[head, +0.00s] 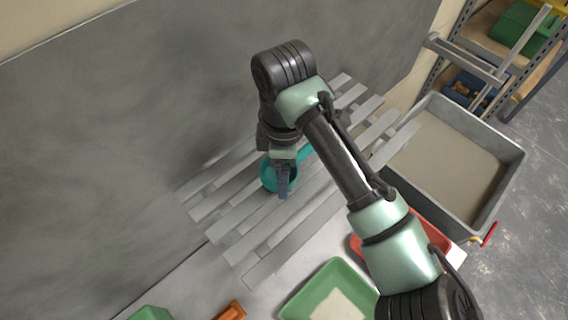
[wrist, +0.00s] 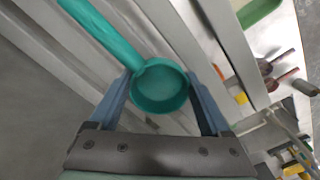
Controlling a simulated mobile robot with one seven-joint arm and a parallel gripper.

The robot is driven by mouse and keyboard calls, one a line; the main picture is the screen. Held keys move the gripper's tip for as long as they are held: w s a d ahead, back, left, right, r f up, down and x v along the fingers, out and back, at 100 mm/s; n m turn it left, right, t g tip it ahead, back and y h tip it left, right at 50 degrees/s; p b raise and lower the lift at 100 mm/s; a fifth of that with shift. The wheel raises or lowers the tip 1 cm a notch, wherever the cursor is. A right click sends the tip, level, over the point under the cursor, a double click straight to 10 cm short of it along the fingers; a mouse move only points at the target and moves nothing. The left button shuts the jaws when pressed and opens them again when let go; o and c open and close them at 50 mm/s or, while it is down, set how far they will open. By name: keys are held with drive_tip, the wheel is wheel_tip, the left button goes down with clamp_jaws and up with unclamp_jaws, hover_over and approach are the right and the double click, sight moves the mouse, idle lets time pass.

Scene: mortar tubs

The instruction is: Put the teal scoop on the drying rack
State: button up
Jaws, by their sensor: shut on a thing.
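The teal scoop (head: 268,175) is at the middle of the slatted grey drying rack (head: 230,218) in the head view. My gripper (head: 283,188) points down over the rack and is shut on the scoop. In the wrist view the scoop's round cup (wrist: 160,90) sits between the two blue fingers of my gripper (wrist: 163,80), and its handle runs to the upper left. In the head view the handle is partly hidden behind my arm. Rack slats (wrist: 185,22) show behind the scoop; I cannot tell whether it touches them.
A green tray (head: 292,308) and a red tray (head: 438,238) lie in front of the rack, partly behind my arm. A large grey tub (head: 512,165) of mortar stands at right, near a shelf with a green bin (head: 525,28). A grey wall (head: 130,120) rises behind the rack.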

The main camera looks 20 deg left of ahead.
drive_tip(key=shift+f, duration=0.2)
drive_tip(key=o, duration=1.3)
drive_tip(key=shift+r, duration=0.15)
wheel_tip(320, 180, up, 12)
drive_tip(key=shift+r+b, duration=0.1)
drive_tip(key=shift+b, duration=0.95)
